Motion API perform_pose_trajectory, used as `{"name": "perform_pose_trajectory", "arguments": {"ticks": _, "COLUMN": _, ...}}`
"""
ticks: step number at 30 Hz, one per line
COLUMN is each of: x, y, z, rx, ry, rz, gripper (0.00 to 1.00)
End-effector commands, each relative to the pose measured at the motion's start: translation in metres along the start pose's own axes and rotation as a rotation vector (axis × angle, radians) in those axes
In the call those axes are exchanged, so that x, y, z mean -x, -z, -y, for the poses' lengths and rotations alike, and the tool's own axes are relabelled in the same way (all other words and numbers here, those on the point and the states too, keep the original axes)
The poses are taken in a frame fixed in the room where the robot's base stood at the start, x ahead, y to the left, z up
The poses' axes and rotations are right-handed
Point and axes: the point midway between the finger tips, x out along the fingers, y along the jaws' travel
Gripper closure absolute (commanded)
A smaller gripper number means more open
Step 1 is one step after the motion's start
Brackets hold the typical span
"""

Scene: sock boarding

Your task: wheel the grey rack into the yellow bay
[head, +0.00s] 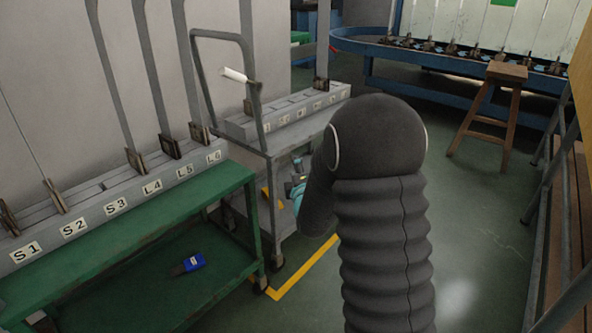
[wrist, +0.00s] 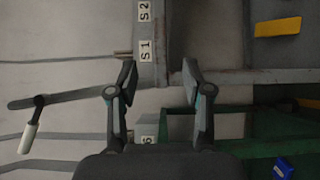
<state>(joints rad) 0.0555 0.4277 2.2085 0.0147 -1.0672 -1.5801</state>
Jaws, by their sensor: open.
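The grey rack (head: 290,150) is a wheeled cart with a tall bent handle and a white grip (head: 234,75). It stands at the right end of the green bench, with a labelled block on top. Yellow floor tape (head: 310,266) runs beside its base; the rest of the bay outline is mostly hidden. My gripper (head: 296,181) is at the rack's right side, partly hidden by my arm. In the wrist view my gripper (wrist: 158,72) is open, its fingers apart, with grey surfaces beyond them. I cannot tell whether it touches the rack.
The green bench (head: 130,215) carries another labelled block (head: 130,205) and has a blue object (head: 193,262) on its lower shelf. A wooden stool (head: 488,110) stands back right by a blue conveyor (head: 400,50). The floor (head: 480,230) right of my arm is clear.

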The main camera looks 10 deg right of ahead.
Motion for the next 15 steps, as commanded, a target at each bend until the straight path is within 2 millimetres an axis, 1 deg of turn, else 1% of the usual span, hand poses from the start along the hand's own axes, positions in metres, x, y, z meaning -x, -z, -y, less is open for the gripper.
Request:
{"name": "perform_pose_trajectory", "arguments": {"ticks": 5, "x": -0.003, "y": 0.0, "z": 0.0, "rx": -0.001, "ry": 0.001, "rz": 0.0, "gripper": 0.5}}
{"name": "perform_pose_trajectory", "arguments": {"ticks": 8, "x": -0.01, "y": 0.0, "z": 0.001, "rx": -0.001, "ry": 0.002, "rz": 0.0, "gripper": 0.5}}
{"name": "perform_pose_trajectory", "arguments": {"ticks": 11, "x": -0.023, "y": 0.0, "z": 0.0, "rx": -0.002, "ry": 0.001, "rz": 0.0, "gripper": 0.5}}
{"name": "perform_pose_trajectory", "arguments": {"ticks": 15, "x": -0.047, "y": 0.0, "z": 0.0, "rx": -0.002, "ry": 0.001, "rz": 0.0, "gripper": 0.5}}
